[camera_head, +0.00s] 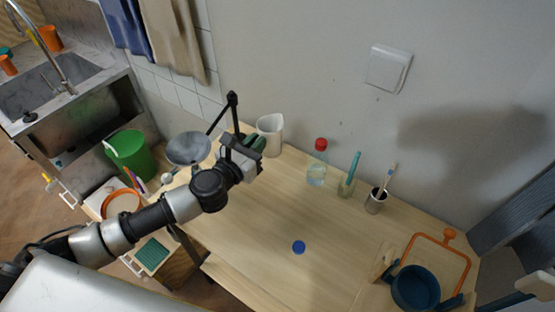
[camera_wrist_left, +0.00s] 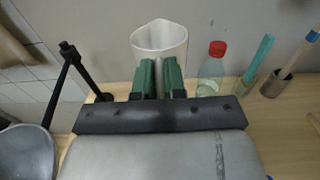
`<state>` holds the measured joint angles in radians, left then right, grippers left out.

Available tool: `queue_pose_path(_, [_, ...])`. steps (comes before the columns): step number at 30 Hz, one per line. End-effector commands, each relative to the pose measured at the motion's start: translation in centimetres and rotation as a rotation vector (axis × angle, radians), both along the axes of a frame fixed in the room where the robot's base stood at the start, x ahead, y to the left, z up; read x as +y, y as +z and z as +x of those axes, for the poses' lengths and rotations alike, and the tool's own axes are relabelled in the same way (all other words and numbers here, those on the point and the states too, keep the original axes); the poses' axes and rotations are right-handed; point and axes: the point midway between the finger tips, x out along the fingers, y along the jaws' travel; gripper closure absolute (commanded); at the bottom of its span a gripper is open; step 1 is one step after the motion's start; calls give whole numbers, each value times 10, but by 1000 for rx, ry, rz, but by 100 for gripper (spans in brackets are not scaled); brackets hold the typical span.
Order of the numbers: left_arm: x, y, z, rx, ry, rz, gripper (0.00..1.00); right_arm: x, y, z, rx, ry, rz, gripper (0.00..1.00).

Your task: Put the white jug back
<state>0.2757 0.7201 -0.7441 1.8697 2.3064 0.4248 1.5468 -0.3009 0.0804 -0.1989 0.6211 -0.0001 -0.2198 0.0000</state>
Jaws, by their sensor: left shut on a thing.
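The white jug (camera_head: 270,137) stands upright at the back of the wooden table, close to the wall. In the left wrist view the jug (camera_wrist_left: 160,38) is straight ahead, its open rim up. My left gripper (camera_head: 257,144) reaches it from the front left; its green fingers (camera_wrist_left: 160,78) are shut on the jug's near side. The fingers and palm hide the jug's lower part in the wrist view, so I cannot tell if its base touches the table. What seems to be part of my right gripper shows at the lower right edge of the head view; its fingers are unclear.
Right of the jug stand a red-capped bottle (camera_head: 317,165), a glass with a teal brush (camera_head: 347,185) and a metal cup (camera_head: 376,202). A grey bowl (camera_head: 188,148) and black stand (camera_wrist_left: 75,62) are left. A blue cap (camera_head: 299,247) and blue pot (camera_head: 415,285) are nearer.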

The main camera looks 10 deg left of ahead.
Motion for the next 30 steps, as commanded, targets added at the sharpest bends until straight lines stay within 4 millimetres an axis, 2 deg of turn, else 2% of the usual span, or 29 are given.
queue_pose_path(1, [6, 15, 14, -6, -5, 4, 100, 5, 9, -3, 4, 0, 6, 100])
queue_pose_path(5, [17, 29, 36, -4, -18, 2, 100, 8, 17, -5, 7, 1, 11, 100])
queue_pose_path(8, [23, 34, 45, 0, -22, 1, 100, 8, 18, -5, 7, 1, 10, 100])
queue_pose_path(10, [25, 28, 48, 1, -22, -1, 100, 7, 15, -5, 7, 2, 9, 100])
queue_pose_path(14, [25, 1, 49, 7, -22, -4, 100, 5, 4, -3, 5, 3, 6, 100])
queue_pose_path(18, [24, -39, 49, 5, -23, -5, 100, 1, -18, -1, 3, 2, 1, 100])
queue_pose_path(24, [25, -87, 49, 2, -22, -3, 100, -2, -50, 0, 1, 1, -2, 100])
queue_pose_path(27, [25, -101, 49, 2, -22, -2, 100, -2, -60, 1, 0, 0, -3, 100])
queue_pose_path(30, [25, -106, 49, 1, -23, -2, 100, -2, -64, 1, -1, 0, -3, 100])
